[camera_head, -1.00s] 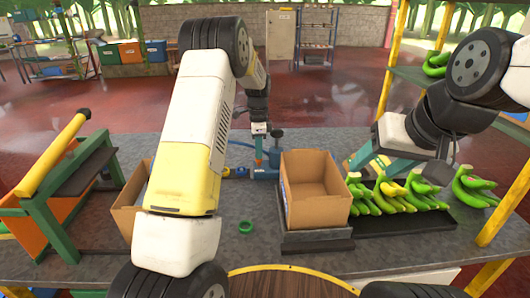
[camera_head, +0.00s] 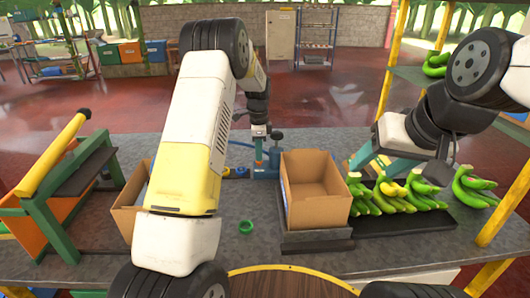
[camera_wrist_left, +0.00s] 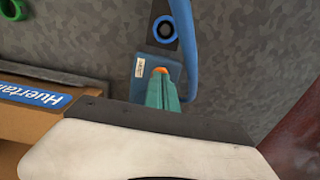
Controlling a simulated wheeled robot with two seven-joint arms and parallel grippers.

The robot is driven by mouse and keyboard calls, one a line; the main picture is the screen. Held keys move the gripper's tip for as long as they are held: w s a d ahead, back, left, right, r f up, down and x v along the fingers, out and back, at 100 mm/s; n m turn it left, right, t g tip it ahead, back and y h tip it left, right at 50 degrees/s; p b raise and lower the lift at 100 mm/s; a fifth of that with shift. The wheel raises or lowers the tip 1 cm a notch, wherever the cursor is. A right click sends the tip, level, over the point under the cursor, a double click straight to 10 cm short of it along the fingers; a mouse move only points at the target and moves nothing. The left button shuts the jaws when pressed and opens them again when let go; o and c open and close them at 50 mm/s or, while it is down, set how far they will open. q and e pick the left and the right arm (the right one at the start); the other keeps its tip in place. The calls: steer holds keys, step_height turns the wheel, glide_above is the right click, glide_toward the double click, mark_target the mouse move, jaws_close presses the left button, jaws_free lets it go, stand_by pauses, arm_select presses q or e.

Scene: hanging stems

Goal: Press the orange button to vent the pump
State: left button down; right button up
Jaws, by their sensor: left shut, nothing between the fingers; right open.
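The blue pump (camera_head: 266,172) stands on the grey table, left of the open cardboard box. In the left wrist view the pump body (camera_wrist_left: 142,72) shows a pale label. The orange button (camera_wrist_left: 160,70) on it is mostly covered by my left gripper (camera_wrist_left: 161,76). Its teal fingers are shut and empty, with their tips at the button; I cannot tell whether they touch or press it. In the head view my left gripper (camera_head: 259,152) points down over the pump. My right gripper (camera_head: 380,165) is open near the bananas, away from the pump.
The cardboard box (camera_head: 315,212) stands close right of the pump; another carton (camera_head: 128,208) is behind my left arm. Green bananas (camera_head: 400,193) lie on a black tray at the right. A blue hose (camera_wrist_left: 187,40) curves beside the pump. A green ring (camera_head: 246,227) lies on the table.

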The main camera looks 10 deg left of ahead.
stand_by(0.3)
arm_select(q)
step_height(320, 180, up, 8)
stand_by(0.7)
steer(key=s+a+r+n+t+h, duration=0.1)
steer(key=s+r+n+t+h, duration=0.15)
steer(key=s+r+n, duration=0.9)
steer(key=s+r+n+t, duration=0.3)
steer(key=s, duration=2.1)
steer(key=shift+s+d+n+t, duration=0.15)
steer(key=shift+d+n+t, duration=0.2)
